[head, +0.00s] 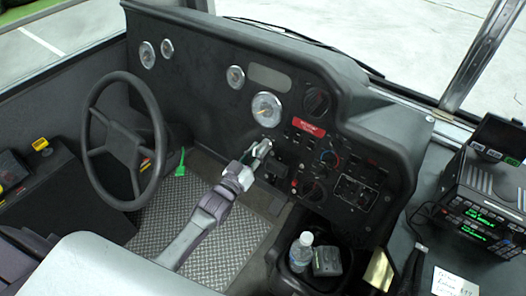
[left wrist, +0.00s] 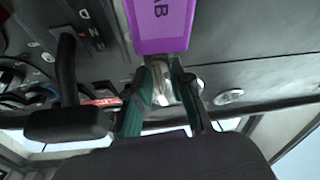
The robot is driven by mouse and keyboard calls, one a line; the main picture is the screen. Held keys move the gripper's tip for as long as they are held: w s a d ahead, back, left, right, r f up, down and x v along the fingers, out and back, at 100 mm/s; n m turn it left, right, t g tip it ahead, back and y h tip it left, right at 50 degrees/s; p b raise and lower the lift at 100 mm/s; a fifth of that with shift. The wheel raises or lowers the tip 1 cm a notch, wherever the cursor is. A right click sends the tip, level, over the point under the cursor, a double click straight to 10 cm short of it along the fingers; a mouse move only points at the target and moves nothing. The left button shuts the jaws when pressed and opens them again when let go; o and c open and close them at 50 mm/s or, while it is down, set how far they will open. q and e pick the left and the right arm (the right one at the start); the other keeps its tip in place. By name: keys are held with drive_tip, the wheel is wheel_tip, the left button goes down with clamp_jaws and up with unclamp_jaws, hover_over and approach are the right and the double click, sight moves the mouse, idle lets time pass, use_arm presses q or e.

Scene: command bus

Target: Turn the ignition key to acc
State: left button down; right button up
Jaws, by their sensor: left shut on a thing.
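My left gripper (head: 262,148) reaches in from the lower middle to the dashboard (head: 205,75), with its fingertips at the panel below the large round gauge. In the left wrist view its two teal fingers (left wrist: 163,98) are close together and shut on the ignition key. The key is mostly hidden between them, so I cannot tell which position it is turned to. A purple tag (left wrist: 162,22) with the letters "AB" showing hangs beside the fingers. In the head view the gripper hides the key. My right gripper is not in view.
The steering wheel (head: 125,140) stands left of my arm. A black lever (left wrist: 66,85) is close to the fingers in the wrist view. A water bottle (head: 301,252) stands in the console at lower right, and a radio (head: 485,205) sits farther right.

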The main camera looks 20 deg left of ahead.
use_arm(q)
drive_tip(key=shift+m+h, duration=0.8)
drive_tip(key=shift+m, duration=0.7)
drive_tip(key=c, duration=1.3)
unclamp_jaws()
drive_tip(key=shift+s+a, duration=0.1)
drive_tip(key=shift+s, duration=0.05)
drive_tip(key=v, duration=1.1)
drive_tip(key=shift+s+a+r, duration=0.1)
drive_tip(key=shift+s+a, duration=0.05)
drive_tip(key=shift+s, duration=0.25)
